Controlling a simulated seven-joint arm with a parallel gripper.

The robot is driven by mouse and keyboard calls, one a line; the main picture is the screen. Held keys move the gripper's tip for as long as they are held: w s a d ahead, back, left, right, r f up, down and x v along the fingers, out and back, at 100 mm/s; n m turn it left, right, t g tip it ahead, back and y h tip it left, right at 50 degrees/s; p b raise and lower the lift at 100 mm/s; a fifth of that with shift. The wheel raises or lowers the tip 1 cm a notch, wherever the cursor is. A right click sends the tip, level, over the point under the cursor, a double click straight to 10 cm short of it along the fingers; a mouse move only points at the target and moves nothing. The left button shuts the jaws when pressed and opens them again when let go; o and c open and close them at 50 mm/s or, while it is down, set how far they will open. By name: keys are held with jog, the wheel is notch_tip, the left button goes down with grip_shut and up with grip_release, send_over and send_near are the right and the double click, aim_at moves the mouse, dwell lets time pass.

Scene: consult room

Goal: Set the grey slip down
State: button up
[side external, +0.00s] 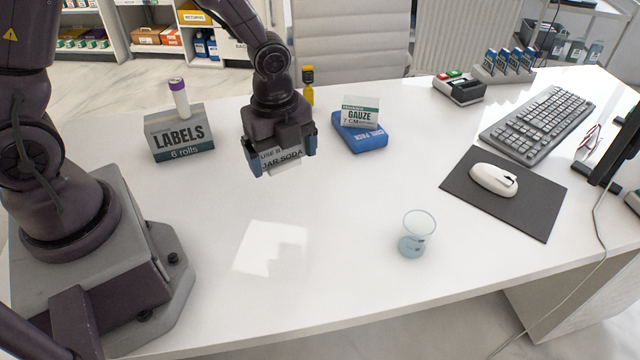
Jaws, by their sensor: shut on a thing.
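My gripper (282,150) is shut on a grey slip (284,160) with dark print that includes "JAR SODA". The slip hangs below the fingers, tilted in the picture, and its upper part is hidden by the gripper. It appears to be above the white desk (340,230), left of a blue pack; the exact height cannot be told from this one view.
A grey "LABELS" box (180,134) with a purple-capped tube (179,98) on top stands left. A gauze box (360,111) rests on the blue pack (362,138). A glass (417,235) stands front right. The front-middle desk is clear.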

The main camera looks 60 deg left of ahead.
jog(key=s+a+r+n, duration=0.1)
jog(key=s+a, duration=0.1)
jog(key=a, duration=0.1)
send_over(324, 182)
jog(key=f, duration=0.9)
jog(key=shift+s+f, duration=0.15)
jog(key=shift+s, duration=0.15)
jog(key=shift+w+f, duration=0.2)
jog(key=shift+f, duration=0.05)
jog(key=shift+w+f, duration=0.2)
jog(key=shift+f, duration=1.45)
jog(key=shift+f, duration=0.2)
jog(key=o, duration=0.6)
